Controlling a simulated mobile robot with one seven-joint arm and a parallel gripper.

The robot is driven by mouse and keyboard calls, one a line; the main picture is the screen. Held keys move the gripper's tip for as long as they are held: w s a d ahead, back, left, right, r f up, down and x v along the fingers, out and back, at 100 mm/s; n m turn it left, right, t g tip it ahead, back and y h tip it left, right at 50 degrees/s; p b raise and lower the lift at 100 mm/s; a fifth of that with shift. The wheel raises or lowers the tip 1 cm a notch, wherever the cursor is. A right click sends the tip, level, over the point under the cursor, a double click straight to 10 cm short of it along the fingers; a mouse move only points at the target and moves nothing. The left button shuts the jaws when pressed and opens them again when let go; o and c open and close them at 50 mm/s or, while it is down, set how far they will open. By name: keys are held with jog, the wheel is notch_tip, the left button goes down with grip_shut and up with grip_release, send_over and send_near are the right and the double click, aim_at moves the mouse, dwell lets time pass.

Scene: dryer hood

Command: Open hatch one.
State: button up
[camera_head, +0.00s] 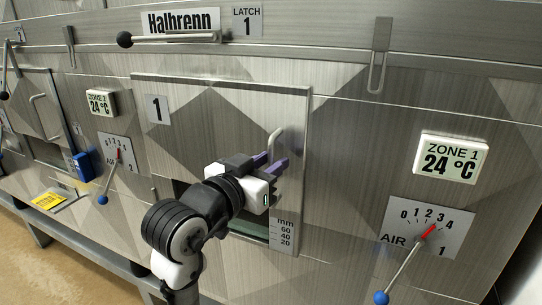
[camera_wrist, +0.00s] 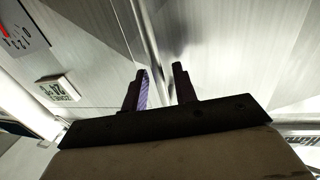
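Hatch one (camera_head: 190,120) is a grey metal panel with a "1" plate (camera_head: 157,109) at its upper left. Its bar handle (camera_head: 274,138) is upright near the right edge, its lower part hidden by my gripper. My gripper (camera_head: 271,164) is at the handle, with its two purple fingers apart. A dark strip shows below the panel, partly behind my arm.
A mm scale (camera_head: 285,234) is at the hatch's lower right. To the right are the Zone 1 display (camera_head: 450,157) and an air lever with a blue knob (camera_head: 381,297). A second hatch (camera_head: 40,105) and a blue box (camera_head: 84,166) are at the left.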

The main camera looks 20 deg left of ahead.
jog(key=shift+w+d, duration=0.1)
jog(key=shift+w, duration=0.35)
jog(key=shift+c, duration=0.2)
grip_shut()
jog(key=shift+s, duration=0.2)
